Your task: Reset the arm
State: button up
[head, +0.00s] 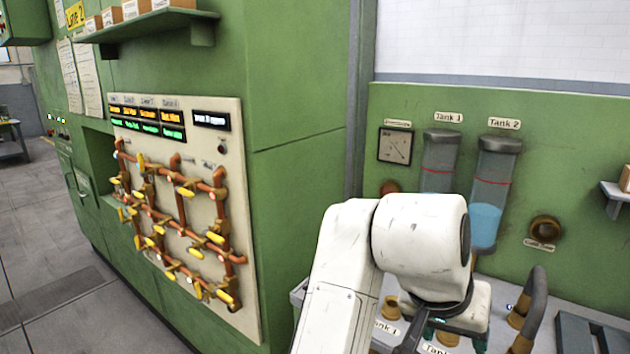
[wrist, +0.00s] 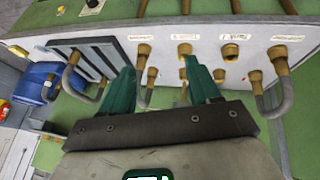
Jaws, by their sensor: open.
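My white arm (head: 420,235) reaches up from the bottom of the head view, in front of the tank panel. My gripper (wrist: 158,75) shows in the wrist view as two green fingers set well apart with nothing between them. The fingers point toward a row of brass fittings (wrist: 185,48) on a light surface. I cannot tell the exact gap between the fingertips and that surface. In the head view only a small dark and green part of the gripper shows at the bottom, and its fingertips are hidden.
A beige panel (head: 215,235) with copper pipes and yellow valve handles stands at left. Tank 1 (head: 437,160) and Tank 2 (head: 492,190) hang on the green wall. A grey hose (head: 537,295) rises from the bench near my arm. A blue container (wrist: 37,82) lies left in the wrist view.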

jog(key=s+d+f+n, duration=0.2)
jog(key=s+d+f, duration=0.2)
jog(key=d+f, duration=0.45)
jog(key=s+d+f+n, duration=0.2)
jog(key=s+d+f, duration=0.1)
jog(key=d+f, duration=0.55)
jog(key=s+a+f+n+g+y, duration=0.1)
jog(key=s+a+f, duration=0.3)
jog(key=s+f, duration=0.4)
jog(key=s+a+f+n+y, duration=0.1)
jog(key=s+a+f+y, duration=0.2)
jog(key=s+f, duration=0.5)
jog(key=s+a, duration=0.1)
jog(key=s, duration=0.3)
jog(key=shift+s+f+g+y, duration=0.15)
jog(key=shift+s+g+y, duration=0.15)
jog(key=shift+g, duration=0.1)
jog(key=shift+c, duration=0.2)
